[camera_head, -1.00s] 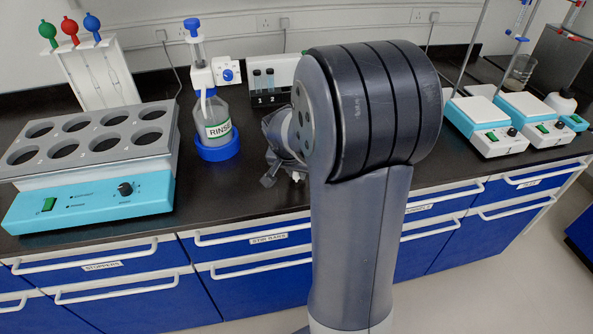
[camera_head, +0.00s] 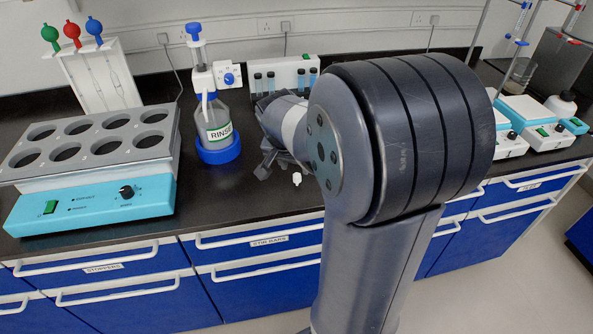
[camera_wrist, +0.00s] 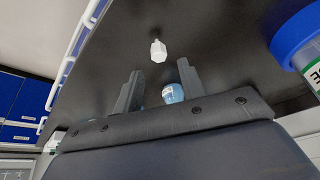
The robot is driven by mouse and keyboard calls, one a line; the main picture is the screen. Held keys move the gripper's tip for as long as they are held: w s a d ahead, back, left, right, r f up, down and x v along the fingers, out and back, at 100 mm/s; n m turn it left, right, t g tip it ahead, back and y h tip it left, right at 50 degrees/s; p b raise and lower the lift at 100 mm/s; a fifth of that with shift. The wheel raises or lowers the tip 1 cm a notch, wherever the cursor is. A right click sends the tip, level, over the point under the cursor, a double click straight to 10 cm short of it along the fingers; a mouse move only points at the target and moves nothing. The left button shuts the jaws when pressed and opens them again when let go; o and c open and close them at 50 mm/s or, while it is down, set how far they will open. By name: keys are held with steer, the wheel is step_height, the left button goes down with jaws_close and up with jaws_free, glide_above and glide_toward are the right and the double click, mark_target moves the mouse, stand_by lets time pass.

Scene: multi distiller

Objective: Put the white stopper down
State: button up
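The white stopper (camera_head: 297,179) is small and rests on the black bench, just right of my gripper (camera_head: 268,160) in the head view. In the wrist view the white stopper (camera_wrist: 158,51) lies beyond the fingertips, apart from them. My gripper (camera_wrist: 158,69) has its two fingers spread, with nothing held between them. A small pale-blue round thing (camera_wrist: 173,93) shows between the fingers in the wrist view; I cannot tell what it is or how far off. My arm hides part of the bench to the right.
The RINSE bottle (camera_head: 215,125) stands in a blue ring left of my gripper. A grey block with round holes on a turquoise base (camera_head: 90,205) fills the left. A vial rack (camera_head: 282,75) stands behind. Bare bench (camera_head: 240,195) lies in front of the bottle.

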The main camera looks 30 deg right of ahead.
steer(key=v, duration=0.6)
steer(key=shift+d+r, duration=0.1)
stand_by(0.4)
